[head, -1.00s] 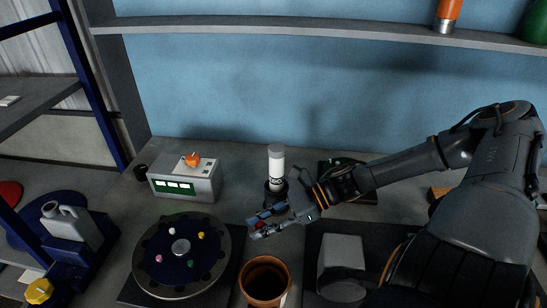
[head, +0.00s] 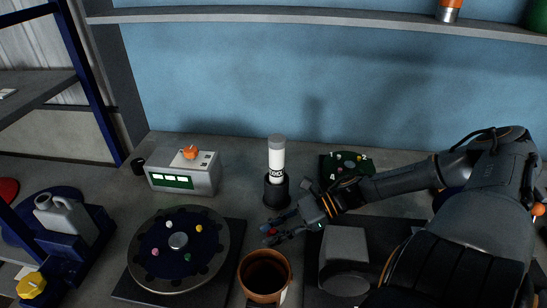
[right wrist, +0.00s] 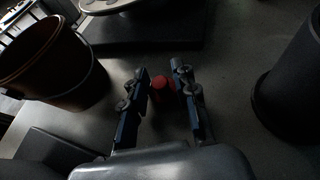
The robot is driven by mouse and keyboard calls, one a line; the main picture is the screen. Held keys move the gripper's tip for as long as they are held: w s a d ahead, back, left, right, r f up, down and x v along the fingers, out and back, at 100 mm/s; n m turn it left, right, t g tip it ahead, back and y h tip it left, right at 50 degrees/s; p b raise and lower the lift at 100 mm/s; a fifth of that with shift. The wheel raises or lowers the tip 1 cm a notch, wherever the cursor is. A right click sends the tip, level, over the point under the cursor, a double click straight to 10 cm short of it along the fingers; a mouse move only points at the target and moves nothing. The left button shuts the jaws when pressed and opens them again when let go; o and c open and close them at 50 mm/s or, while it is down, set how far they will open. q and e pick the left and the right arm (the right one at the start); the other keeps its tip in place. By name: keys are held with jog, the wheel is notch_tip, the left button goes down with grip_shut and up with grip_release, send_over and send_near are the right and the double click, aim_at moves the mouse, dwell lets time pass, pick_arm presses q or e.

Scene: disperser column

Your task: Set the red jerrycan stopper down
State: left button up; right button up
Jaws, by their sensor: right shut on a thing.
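The red jerrycan stopper (right wrist: 162,86) is a small red piece between the two fingers of my right gripper (right wrist: 168,92) in the right wrist view. The gripper is shut on it, low over the grey bench. In the head view my right gripper (head: 280,230) is just in front of the black holder with the white cylinder and behind the brown pot; a little red shows at its fingers. I cannot tell whether the stopper touches the bench. A grey jerrycan (head: 68,216) stands on a blue stand at the left. My left gripper is not in view.
The brown pot (head: 265,276), the black holder (head: 276,192) and a round carousel (head: 147,279) surround the gripper. A control box (head: 183,174) stands behind. A grey block (head: 343,246) is at right. Bare bench shows between the carousel and the holder.

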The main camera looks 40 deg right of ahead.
jog(key=o, duration=0.8)
jog(key=shift+r, duration=0.2)
jog(key=p+v, duration=0.5)
jog(key=v, duration=0.5)
jog(key=shift+s+d+r+p, duration=0.1)
jog(key=shift+d+p, duration=0.15)
jog(key=shift+p, duration=0.1)
jog(key=shift+v, duration=0.8)
